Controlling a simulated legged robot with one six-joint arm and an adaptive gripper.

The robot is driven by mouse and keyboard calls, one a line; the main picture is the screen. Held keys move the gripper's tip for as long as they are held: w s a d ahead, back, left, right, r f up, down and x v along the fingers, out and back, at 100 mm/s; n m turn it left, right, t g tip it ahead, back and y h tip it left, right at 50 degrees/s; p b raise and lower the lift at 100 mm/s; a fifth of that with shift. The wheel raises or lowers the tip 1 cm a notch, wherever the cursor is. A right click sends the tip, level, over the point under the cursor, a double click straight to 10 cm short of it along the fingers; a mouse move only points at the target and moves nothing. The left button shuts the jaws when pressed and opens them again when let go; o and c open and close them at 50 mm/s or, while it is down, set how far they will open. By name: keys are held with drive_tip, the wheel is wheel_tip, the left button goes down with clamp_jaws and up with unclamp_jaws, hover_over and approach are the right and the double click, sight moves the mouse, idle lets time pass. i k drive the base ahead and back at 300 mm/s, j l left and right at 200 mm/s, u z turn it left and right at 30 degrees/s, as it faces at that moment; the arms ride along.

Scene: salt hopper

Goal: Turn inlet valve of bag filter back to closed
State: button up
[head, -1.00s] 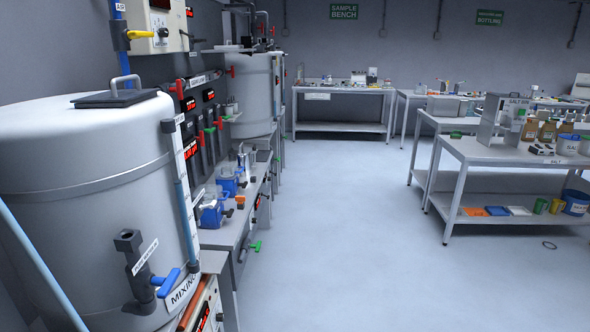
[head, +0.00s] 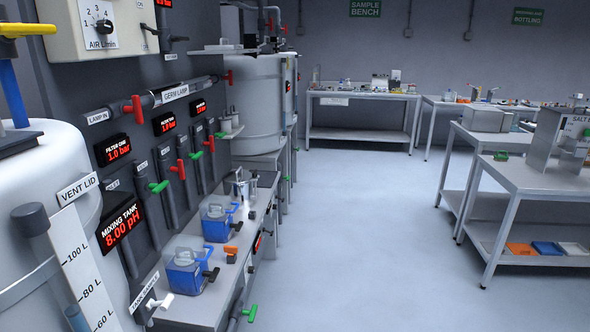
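No label in the head view clearly reads "bag filter", so I cannot tell which valve is its inlet. A wall panel (head: 70,90) at left carries vertical pipes with small valve handles. These include a green handle (head: 158,187), a red handle (head: 181,168), another green handle (head: 197,155) and a red handle (head: 134,108) beside the LAMP IN label. A display (head: 113,150), whose label seems to start with FILTER, reads 1.0 bar. Two more red displays (head: 164,123) hang to its right; their small labels are unclear. My gripper is not in view.
The mixing tank (head: 40,180) fills the left edge. A narrow bench (head: 220,290) below the panel holds two blue-based devices (head: 187,268). A green handle (head: 250,313) sticks out at its front. Tables (head: 520,185) stand at right. The floor (head: 360,240) between is clear.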

sight(211, 143)
drive_tip(key=i+l+u, duration=0.15)
drive_tip(key=i+u, duration=0.3)
drive_tip(key=i, duration=0.2)
drive_tip(key=i+l+u, duration=0.35)
drive_tip(key=i+u, duration=0.15)
drive_tip(key=i, duration=0.15)
drive_tip(key=i+l+u, duration=0.45)
drive_tip(key=i+l, duration=0.1)
drive_tip(key=i, duration=1.1)
